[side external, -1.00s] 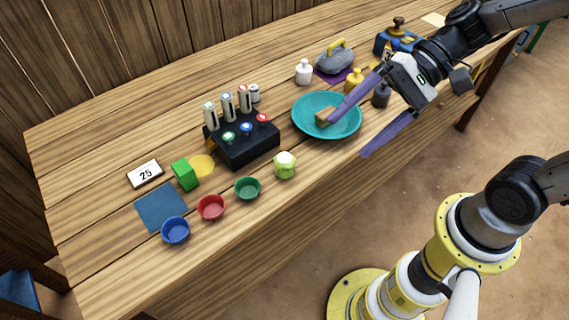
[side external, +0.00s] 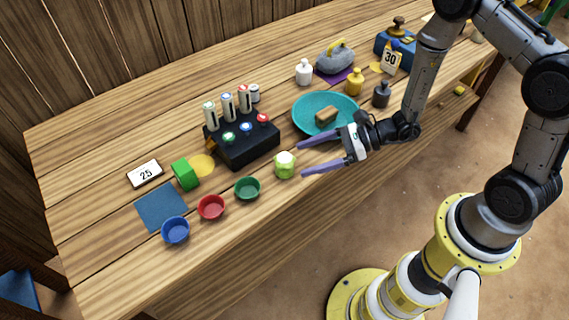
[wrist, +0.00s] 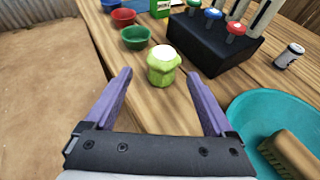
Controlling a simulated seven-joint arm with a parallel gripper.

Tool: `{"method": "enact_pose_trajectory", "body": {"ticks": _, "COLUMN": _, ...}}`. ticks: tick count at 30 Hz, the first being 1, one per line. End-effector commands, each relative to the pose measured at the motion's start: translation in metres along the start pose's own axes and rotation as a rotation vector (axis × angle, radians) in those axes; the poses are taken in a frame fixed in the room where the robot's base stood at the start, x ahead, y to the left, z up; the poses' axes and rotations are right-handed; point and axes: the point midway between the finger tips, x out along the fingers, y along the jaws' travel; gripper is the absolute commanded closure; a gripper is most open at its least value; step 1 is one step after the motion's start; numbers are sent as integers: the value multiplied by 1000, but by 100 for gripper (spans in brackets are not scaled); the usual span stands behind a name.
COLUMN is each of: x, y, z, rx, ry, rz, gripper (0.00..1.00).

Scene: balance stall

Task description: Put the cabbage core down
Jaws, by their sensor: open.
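The cabbage core (side external: 285,164) is a small light-green, faceted piece with a pale top. It stands on the table near the front edge, right of the green bowl. In the wrist view the cabbage core (wrist: 163,66) sits just beyond the fingertips, roughly centred between them. My gripper (side external: 301,159) has long purple fingers, spread apart and pointing at the core from the right. In the wrist view my gripper (wrist: 158,74) is open with nothing between its fingers.
A black button box (side external: 255,152) stands behind the core. Green (side external: 247,189), red (side external: 211,207) and blue (side external: 175,230) bowls line the front left.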

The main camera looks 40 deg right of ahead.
Motion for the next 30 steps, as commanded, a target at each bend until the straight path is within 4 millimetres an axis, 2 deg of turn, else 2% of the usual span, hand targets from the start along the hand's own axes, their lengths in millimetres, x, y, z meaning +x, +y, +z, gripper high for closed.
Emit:
{"method": "enact_pose_trajectory", "body": {"ticks": 4, "x": 25, "y": 1, "z": 0, "rx": -3, "ry": 0, "rz": 5, "gripper": 12}}
{"method": "enact_pose_trajectory", "body": {"ticks": 13, "x": 47, "y": 0, "z": 1, "rx": -2, "ry": 0, "rz": 3, "gripper": 12}}
{"method": "enact_pose_trajectory", "body": {"ticks": 21, "x": 84, "y": -3, "z": 3, "rx": -3, "ry": 0, "rz": 3, "gripper": 12}}
{"method": "enact_pose_trajectory", "body": {"ticks": 25, "x": 92, "y": -4, "z": 3, "rx": -1, "ry": 0, "rz": 1, "gripper": 12}}
{"method": "enact_pose_trajectory", "body": {"ticks": 30, "x": 92, "y": -4, "z": 3, "rx": -1, "ry": 0, "rz": 0, "gripper": 12}}
